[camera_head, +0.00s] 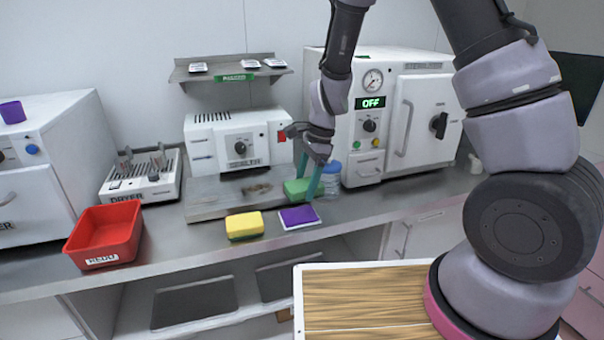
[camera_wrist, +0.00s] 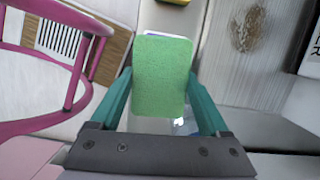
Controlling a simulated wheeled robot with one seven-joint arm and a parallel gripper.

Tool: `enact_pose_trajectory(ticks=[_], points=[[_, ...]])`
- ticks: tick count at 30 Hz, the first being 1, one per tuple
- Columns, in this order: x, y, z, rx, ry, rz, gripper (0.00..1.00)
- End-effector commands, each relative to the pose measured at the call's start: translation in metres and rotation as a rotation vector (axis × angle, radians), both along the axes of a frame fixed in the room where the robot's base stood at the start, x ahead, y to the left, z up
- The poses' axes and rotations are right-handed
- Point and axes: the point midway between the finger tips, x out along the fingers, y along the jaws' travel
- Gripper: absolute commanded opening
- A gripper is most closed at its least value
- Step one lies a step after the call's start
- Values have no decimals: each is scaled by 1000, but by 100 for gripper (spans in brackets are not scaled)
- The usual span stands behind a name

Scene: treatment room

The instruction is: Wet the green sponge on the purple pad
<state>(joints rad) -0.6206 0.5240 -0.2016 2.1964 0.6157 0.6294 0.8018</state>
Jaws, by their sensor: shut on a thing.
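My gripper (camera_head: 309,180) has teal fingers shut on the green sponge (camera_head: 295,188). In the wrist view the sponge (camera_wrist: 163,75) fills the space between the fingertips (camera_wrist: 163,98). The purple pad (camera_head: 298,217), with a white border, lies flat near the counter's front edge. In the head view the sponge appears just above and behind the pad, apart from it; its exact height is hard to tell. In the wrist view the sponge hides nearly all of the pad, leaving only a thin white and purple edge.
A yellow sponge (camera_head: 244,226) lies left of the pad and shows at the top of the wrist view (camera_wrist: 172,2). A red bin (camera_head: 106,236) marked REDO stands further left. A blue-capped clear container (camera_head: 331,180) stands right of the gripper. A stained metal plate (camera_head: 215,200) lies behind.

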Motion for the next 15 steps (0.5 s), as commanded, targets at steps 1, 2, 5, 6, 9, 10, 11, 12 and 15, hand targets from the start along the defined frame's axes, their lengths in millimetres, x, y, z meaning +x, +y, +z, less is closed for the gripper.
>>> enact_pose_trajectory(ticks=[1, 2, 5, 6, 9, 10, 11, 12, 15], points=[[-5, 5, 1, 1, -2, -32, 35], [-7, 8, 1, 0, -1, -49, 35], [-10, 10, -1, 0, 0, -79, 35], [-10, 10, -3, 0, 1, -83, 35], [-9, 9, -12, -2, 2, -82, 35], [-9, 9, -15, -2, 2, -83, 35], [-9, 9, -18, -2, 2, -82, 35], [-9, 9, -22, -1, 3, -82, 35], [-9, 9, -33, -2, 3, -82, 35]])
